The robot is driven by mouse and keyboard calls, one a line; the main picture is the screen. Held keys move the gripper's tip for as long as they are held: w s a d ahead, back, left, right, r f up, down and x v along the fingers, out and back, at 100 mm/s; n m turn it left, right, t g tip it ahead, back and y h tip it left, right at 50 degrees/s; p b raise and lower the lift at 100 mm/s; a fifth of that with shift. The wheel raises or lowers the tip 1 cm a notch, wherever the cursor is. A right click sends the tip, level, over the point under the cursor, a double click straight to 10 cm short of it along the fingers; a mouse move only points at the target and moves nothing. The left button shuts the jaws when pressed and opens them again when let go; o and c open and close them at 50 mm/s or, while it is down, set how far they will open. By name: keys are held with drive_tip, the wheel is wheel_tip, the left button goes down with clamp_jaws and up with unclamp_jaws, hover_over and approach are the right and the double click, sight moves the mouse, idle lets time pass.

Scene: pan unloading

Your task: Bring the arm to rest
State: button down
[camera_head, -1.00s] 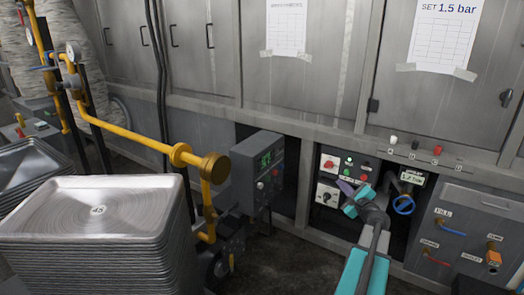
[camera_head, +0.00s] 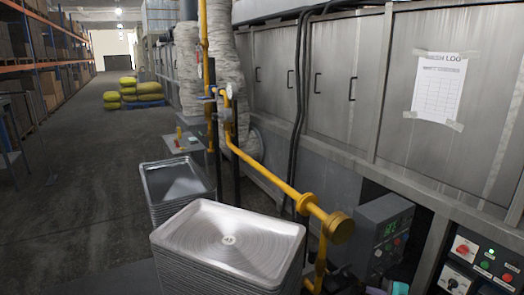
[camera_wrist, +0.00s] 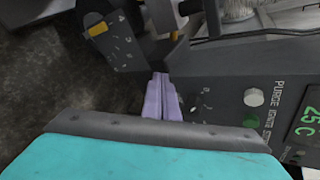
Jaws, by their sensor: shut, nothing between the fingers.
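My gripper (camera_wrist: 162,98) shows in the wrist view as two purple fingers pressed together, with nothing between them. It is close to the grey control box (camera_wrist: 228,95), whose face carries buttons and a green readout of 25 C. I cannot tell whether the fingers touch the box.
A stack of metal pans (camera_head: 185,240) stands left of the control box, with a second stack (camera_head: 150,205) behind it. A yellow pipe (camera_head: 265,178) runs between the pans and the steel cabinets (camera_head: 335,75). Open floor (camera_head: 75,170) lies to the left, with yellow sacks (camera_head: 127,88) farther back.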

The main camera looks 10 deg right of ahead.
drive_tip(key=s+a+f+n+g+y+p, duration=0.1)
drive_tip(key=s+a+f+n+g+p, duration=0.2)
drive_tip(key=a, duration=0.7)
drive_tip(key=s+a+f+n+g+y+p, duration=0.2)
drive_tip(key=s+a+n+g+p, duration=0.15)
drive_tip(key=a, duration=0.55)
drive_tip(key=s+a+f+n+g+y+p, duration=0.1)
drive_tip(key=s+a+f+n+g+p, duration=0.2)
drive_tip(key=a, duration=0.7)
drive_tip(key=s+a+r+n+g+h+p, duration=0.1)
drive_tip(key=s+a+n+p, duration=0.4)
drive_tip(key=s, duration=0.6)
drive_tip(key=s+a+r+n+g+h+p, duration=0.1)
drive_tip(key=s+a+n+g+h+p, duration=0.3)
drive_tip(key=s, duration=0.7)
drive_tip(key=a+n+g+p, duration=0.1)
drive_tip(key=n+g, duration=0.1)
drive_tip(key=n, duration=0.1)
drive_tip(key=shift+s+a+r+h, duration=0.15)
drive_tip(key=shift+s+r+h, duration=0.15)
drive_tip(key=shift+s, duration=0.1)
drive_tip(key=shift+g, duration=0.25)
